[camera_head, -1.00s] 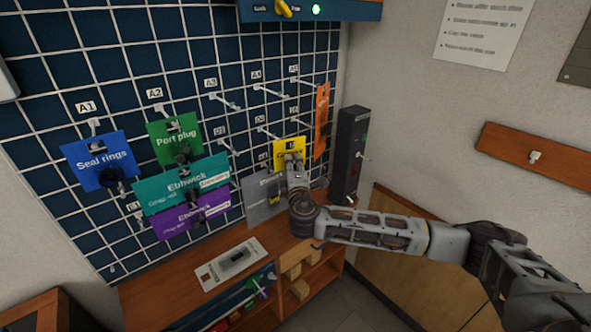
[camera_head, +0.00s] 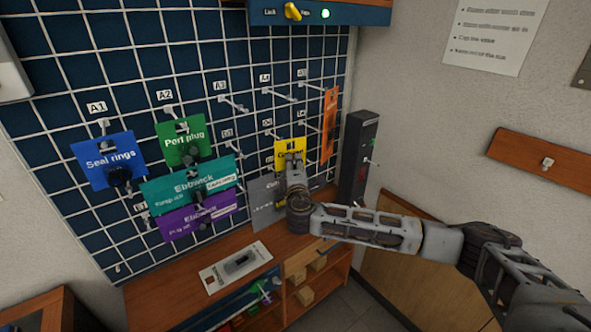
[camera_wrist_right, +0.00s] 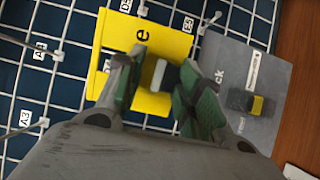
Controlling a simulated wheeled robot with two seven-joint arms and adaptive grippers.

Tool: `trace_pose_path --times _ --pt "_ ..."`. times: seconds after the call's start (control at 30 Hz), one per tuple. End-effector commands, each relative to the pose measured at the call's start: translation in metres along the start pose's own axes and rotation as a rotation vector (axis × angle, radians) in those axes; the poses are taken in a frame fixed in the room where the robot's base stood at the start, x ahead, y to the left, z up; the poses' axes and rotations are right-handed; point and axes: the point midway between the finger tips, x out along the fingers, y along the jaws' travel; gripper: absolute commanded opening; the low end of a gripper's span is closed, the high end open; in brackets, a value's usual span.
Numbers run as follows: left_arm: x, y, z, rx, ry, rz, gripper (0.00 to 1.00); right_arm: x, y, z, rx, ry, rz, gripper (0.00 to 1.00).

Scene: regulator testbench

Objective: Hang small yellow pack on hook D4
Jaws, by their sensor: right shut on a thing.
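In the right wrist view the yellow pack (camera_wrist_right: 150,52) lies flat to the grid, between the green-padded fingers of the right gripper (camera_wrist_right: 158,80). A label reading D5 shows just above the pack in that view. Whether a hook passes through the pack is hidden, and hook D4 cannot be made out for sure. My left gripper does not show.
A grey pack (camera_head: 264,203) hangs just below the yellow one. An orange pack (camera_head: 329,125) hangs to its right, near a dark upright box (camera_head: 357,150). Blue (camera_head: 104,160), green (camera_head: 183,140), teal (camera_head: 188,184) and purple (camera_head: 198,214) packs hang left. Bare hooks stick out between.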

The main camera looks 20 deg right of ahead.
Motion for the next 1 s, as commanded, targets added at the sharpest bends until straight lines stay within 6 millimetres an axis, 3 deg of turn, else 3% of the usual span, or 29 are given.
trace_pose_path --times 1.0 --pt "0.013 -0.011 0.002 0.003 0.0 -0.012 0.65 0.029 -0.006 -0.02 0.001 0.001 0.0 0.12"
